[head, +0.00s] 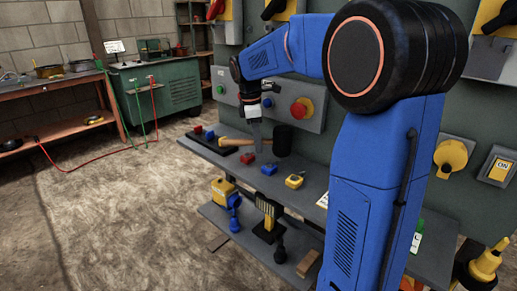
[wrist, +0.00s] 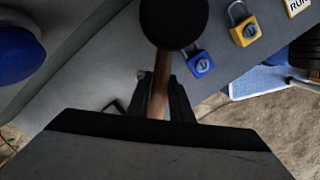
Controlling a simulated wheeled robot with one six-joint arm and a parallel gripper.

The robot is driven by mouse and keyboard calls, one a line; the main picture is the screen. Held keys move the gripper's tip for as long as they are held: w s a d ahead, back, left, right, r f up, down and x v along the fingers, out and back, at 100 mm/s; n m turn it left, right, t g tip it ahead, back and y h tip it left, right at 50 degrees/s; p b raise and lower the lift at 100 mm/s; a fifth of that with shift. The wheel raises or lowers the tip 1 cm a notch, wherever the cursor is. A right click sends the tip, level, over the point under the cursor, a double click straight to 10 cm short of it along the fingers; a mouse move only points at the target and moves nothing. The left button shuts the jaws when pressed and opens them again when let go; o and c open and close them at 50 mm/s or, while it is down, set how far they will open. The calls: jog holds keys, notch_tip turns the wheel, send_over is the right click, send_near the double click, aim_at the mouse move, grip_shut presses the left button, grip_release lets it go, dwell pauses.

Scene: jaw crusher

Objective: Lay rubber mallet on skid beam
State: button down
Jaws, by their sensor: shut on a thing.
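The rubber mallet has a black head (head: 282,140) and a pale wooden handle (head: 234,142). My gripper (head: 254,140) is shut on the handle, at the front of the green panel and over the upper grey shelf. In the wrist view the mallet's round black head (wrist: 174,22) is at the top, and its handle runs down between my fingers (wrist: 160,103). From the head view I cannot tell whether the mallet touches the shelf. I cannot surely pick out the skid beam in either view.
The upper grey shelf (head: 217,157) holds red, blue and yellow padlocks (head: 294,181). The lower shelf (head: 232,241) holds a yellow box and tools. Control boxes with a red button (head: 301,108) are close behind my gripper. Open floor lies at left.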

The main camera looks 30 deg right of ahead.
jog(key=f, duration=0.2)
jog(key=shift+w+d+f, duration=0.1)
jog(key=shift+d+f, duration=0.15)
jog(key=shift+f, duration=0.05)
jog(key=c, duration=2)
grip_release()
jog(key=shift+f, duration=0.1)
jog(key=o, duration=0.4)
